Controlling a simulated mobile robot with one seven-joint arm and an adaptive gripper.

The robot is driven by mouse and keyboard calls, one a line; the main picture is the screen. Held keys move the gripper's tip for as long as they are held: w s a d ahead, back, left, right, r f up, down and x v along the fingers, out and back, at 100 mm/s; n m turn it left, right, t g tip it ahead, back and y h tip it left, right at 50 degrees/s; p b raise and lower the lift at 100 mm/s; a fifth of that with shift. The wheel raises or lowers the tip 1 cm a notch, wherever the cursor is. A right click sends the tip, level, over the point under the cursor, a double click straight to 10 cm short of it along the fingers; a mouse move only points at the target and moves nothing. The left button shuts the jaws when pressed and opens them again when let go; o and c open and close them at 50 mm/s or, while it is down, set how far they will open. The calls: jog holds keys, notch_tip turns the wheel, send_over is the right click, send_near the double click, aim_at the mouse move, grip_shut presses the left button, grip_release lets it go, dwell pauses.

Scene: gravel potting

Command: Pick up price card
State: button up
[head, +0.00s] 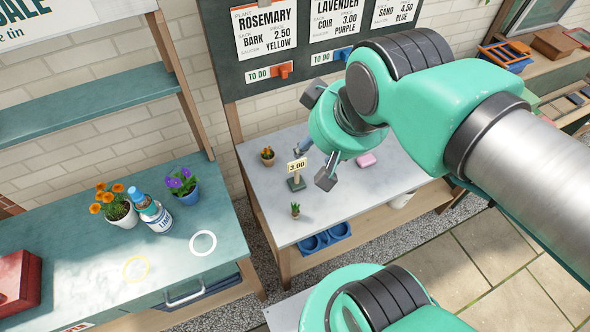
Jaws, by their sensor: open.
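The price card (297,165) is a small cream card reading 3.00. It stands upright on a dark green base on the pale grey table (345,206) in the middle. My gripper (318,136) is open and empty, with its two fingers spread wide. It is just above and to the right of the card in the picture, and its lower finger appears close to the card's right side. I cannot tell the exact gap between them.
A small potted plant (267,156) stands behind the card, another plant (295,210) in front, and a pink block (366,160) to the right. On the teal bench (70,260) are flower pots, a bottle (152,212) and a red box (18,282).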

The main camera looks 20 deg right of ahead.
dwell(0.4)
jog(key=shift+c, duration=1.1)
jog(key=shift+w, duration=0.1)
jog(key=m+g+p, duration=0.2)
jog(key=m+g, duration=0.4)
jog(key=m, duration=0.1)
send_over(297, 161)
notch_tip(297, 161, down, 30)
jog(key=shift+w+f, duration=0.1)
jog(key=shift+d+f, duration=0.1)
jog(key=shift+f, duration=0.1)
